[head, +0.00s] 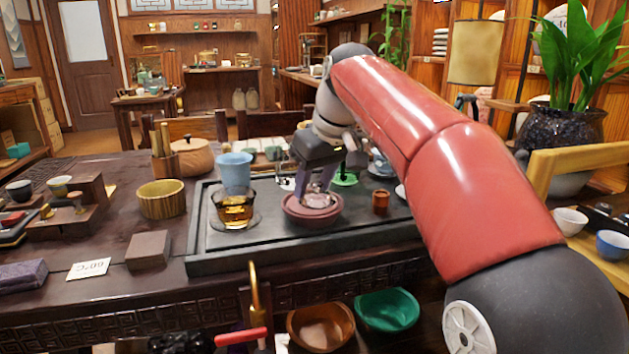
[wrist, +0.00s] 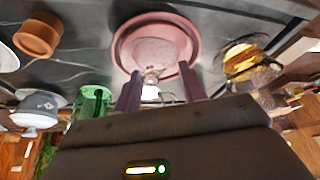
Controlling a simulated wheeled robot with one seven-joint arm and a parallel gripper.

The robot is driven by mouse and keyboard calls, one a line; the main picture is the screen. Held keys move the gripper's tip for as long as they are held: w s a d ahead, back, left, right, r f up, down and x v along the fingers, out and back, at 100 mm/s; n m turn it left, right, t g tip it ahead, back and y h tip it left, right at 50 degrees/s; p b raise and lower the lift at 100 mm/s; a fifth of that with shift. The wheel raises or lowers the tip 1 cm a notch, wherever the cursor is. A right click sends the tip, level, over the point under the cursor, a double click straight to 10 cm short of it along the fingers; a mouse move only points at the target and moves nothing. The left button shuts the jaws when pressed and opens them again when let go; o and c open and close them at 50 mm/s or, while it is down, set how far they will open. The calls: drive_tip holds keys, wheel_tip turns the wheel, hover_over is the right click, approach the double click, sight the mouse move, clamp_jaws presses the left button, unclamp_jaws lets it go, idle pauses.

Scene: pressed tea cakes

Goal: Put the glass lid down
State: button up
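The glass lid (wrist: 152,52) is clear and round with a small knob. It appears to lie in a round pinkish-brown dish (wrist: 120,50), level as far as I can see. In the head view the lid (head: 320,200) shows as a pale clear shape in the dish (head: 312,217) on the dark tray. My gripper (wrist: 160,80) is right over it, its purple fingers apart on either side of the knob. A gap shows between the knob and the right finger. In the head view my gripper (head: 318,183) points down at the dish and partly hides the lid.
A glass of amber tea (head: 235,212) and a light blue cup (head: 234,170) stand left of the dish on the dark tray (head: 225,262). A small orange-brown cup (head: 380,201) stands to its right. A green glass piece (wrist: 92,100) is near my left finger.

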drive_tip(key=shift+r, duration=0.3)
drive_tip(key=p+v, duration=0.3)
drive_tip(key=v, duration=0.8)
drive_tip(key=shift+r+p, duration=0.3)
drive_tip(key=shift+p, duration=0.1)
drive_tip(key=shift+s+d, duration=0.1)
drive_tip(key=shift+d, duration=0.05)
drive_tip(key=s+d+f+m+t+h, duration=0.1)
drive_tip(key=s+d+f+m, duration=0.2)
drive_tip(key=s+d+f, duration=0.3)
drive_tip(key=s+d+f+m+t+h, duration=0.1)
drive_tip(key=s+d+f+m, duration=0.3)
drive_tip(key=s+f, duration=1.2)
wheel_tip(320, 180, down, 5)
drive_tip(key=shift+s+d+f+m+h, duration=0.1)
drive_tip(key=shift+s+d+m+h, duration=0.3)
drive_tip(key=shift+d, duration=0.65)
